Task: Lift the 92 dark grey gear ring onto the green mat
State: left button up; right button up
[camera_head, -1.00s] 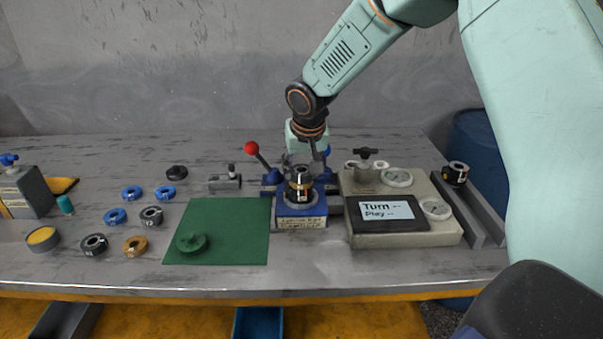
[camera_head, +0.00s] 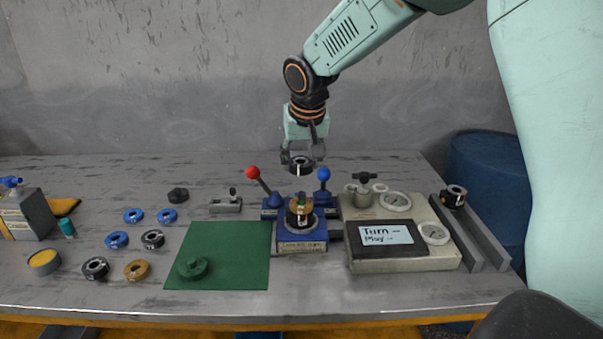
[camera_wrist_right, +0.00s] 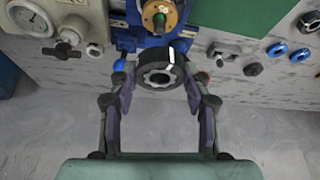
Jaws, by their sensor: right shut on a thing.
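My right gripper (camera_head: 302,158) is shut on a dark grey gear ring (camera_head: 301,168) and holds it in the air above and behind the blue fixture (camera_head: 301,243). In the right wrist view the ring (camera_wrist_right: 160,76) sits between the two fingers (camera_wrist_right: 162,88), its toothed bore and a white mark showing; its number cannot be read. An orange-brown ring (camera_head: 301,204) remains on the fixture's post. My left gripper is not in view.
Red-knobbed (camera_head: 253,173) and blue-knobbed (camera_head: 323,174) levers stand behind the fixture. A gauge box (camera_head: 400,259) is close on the right. Several blue, dark and orange rings lie left of the mat. Most of the mat is bare.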

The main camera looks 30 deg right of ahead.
jog(key=shift+w+d+r, duration=0.1)
jog(key=shift+d+r, duration=0.05)
jog(key=shift+r, duration=0.45)
jog(key=shift+r, duration=0.1)
jog(key=shift+r+p, duration=0.25)
jog(key=shift+p, duration=0.15)
jog(key=shift+r+p, duration=0.5)
jog(key=shift+f, duration=0.1)
